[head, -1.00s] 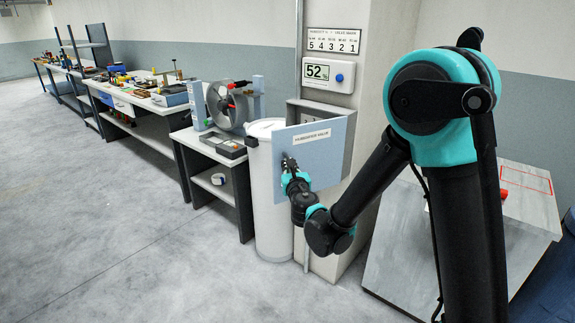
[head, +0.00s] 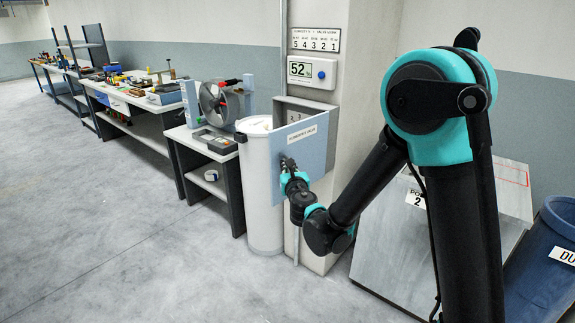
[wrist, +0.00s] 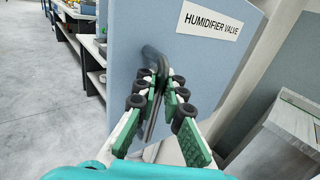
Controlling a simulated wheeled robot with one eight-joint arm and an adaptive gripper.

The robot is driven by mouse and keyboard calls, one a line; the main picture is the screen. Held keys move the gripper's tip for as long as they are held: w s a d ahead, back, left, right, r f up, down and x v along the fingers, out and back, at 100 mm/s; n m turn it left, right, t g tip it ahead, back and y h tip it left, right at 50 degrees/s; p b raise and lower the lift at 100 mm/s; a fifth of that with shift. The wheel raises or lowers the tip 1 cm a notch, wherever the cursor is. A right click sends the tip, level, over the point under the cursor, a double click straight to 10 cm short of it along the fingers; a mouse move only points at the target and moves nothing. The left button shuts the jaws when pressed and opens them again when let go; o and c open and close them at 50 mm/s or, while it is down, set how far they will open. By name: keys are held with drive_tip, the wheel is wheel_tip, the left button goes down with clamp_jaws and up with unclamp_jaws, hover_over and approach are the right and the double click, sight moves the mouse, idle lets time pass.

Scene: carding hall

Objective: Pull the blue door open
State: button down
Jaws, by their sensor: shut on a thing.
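The blue door (head: 310,148) of a grey wall box (head: 306,108) stands partly open, swung out from the box on the pillar. Its label reads "HUMIDIFIER VALVE" in the wrist view, where the door (wrist: 207,50) fills the middle. A dark bar handle (wrist: 154,60) stands out from the door's face. My gripper (head: 288,168) is at the door's left part in the head view. In the wrist view my gripper (wrist: 155,95) is shut on the handle, with a finger on each side. The box's inside is mostly hidden behind the door.
A white cylindrical bin (head: 262,200) stands just left of the door. Workbenches (head: 150,108) with tools and a fan run along the wall. A grey slanted cabinet (head: 385,255) and a blue barrel (head: 545,262) stand at the right. The floor at left is clear.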

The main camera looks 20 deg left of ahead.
drive_tip(key=c, duration=1.9)
unclamp_jaws()
drive_tip(key=shift+s+a, duration=0.2)
drive_tip(key=shift+s, duration=0.05)
drive_tip(key=shift+w+d, duration=0.1)
drive_tip(key=v, duration=1.2)
